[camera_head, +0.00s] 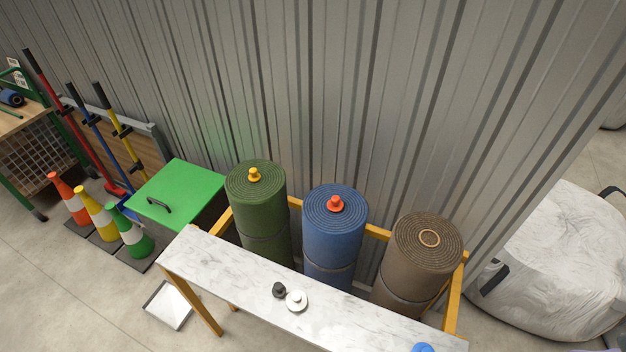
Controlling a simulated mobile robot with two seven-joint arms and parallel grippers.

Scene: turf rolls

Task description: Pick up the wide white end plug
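A white end plug (296,301) with a wide round flange and a small knob lies on the white marble-patterned shelf (237,267). A smaller dark plug (279,289) lies just to its left, touching or nearly touching it. A blue object (422,347), only partly in frame, is at the bottom edge over the right part of the shelf. Neither of my grippers shows in this view.
Behind the shelf stand green (268,220), blue (335,250) and brown (412,270) turf rolls in a yellow frame. The green roll has a yellow plug (254,174), the blue a red one (334,203). The brown roll's core (429,238) is open.

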